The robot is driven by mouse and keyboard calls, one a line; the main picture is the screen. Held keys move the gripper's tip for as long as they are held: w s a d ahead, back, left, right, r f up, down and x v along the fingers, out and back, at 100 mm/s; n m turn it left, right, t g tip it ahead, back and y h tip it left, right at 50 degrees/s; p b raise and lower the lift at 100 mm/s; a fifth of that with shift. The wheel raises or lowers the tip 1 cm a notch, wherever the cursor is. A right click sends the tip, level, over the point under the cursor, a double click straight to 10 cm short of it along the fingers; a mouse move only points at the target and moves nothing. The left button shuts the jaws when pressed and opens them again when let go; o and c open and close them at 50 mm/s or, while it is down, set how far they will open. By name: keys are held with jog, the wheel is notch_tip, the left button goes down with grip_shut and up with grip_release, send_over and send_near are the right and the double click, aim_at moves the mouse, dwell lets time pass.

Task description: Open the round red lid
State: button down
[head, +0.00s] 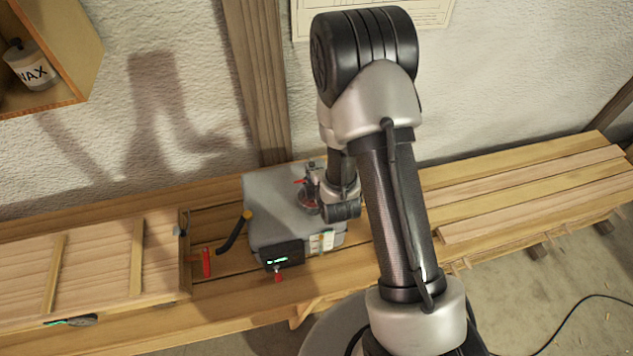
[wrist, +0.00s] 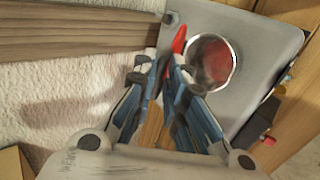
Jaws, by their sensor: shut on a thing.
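A grey box-shaped tank (head: 262,205) stands on the wooden bench. On its top is a round metal-rimmed mouth, and the wrist view shows dull red inside the ring (wrist: 211,62). A thin bright red piece (wrist: 179,39) stands up at the ring's edge and looks like the red lid seen nearly edge-on; it also shows in the head view (head: 298,181). My gripper (wrist: 166,66) is shut at this red piece, its fingertips beside the ring. The fingers hide part of the red piece, so the exact grip is unclear.
A black hose with an orange end (head: 235,230) and a red clamp (head: 207,262) are left of the tank. A dark box with a green display (head: 283,255) is on its front. A wall and post (head: 258,80) stand close behind.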

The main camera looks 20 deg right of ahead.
jog(key=shift+w+r, duration=0.35)
jog(key=shift+w, duration=0.3)
jog(key=shift+w+r, duration=0.3)
jog(key=shift+w, duration=0.35)
jog(key=shift+w+r, duration=0.35)
jog(key=shift+w, duration=0.3)
jog(key=w+b, duration=0.3)
jog(key=w, duration=0.4)
jog(key=c, duration=2.3)
grip_release()
jog(key=o, duration=0.9)
jog(key=shift+o, duration=0.2)
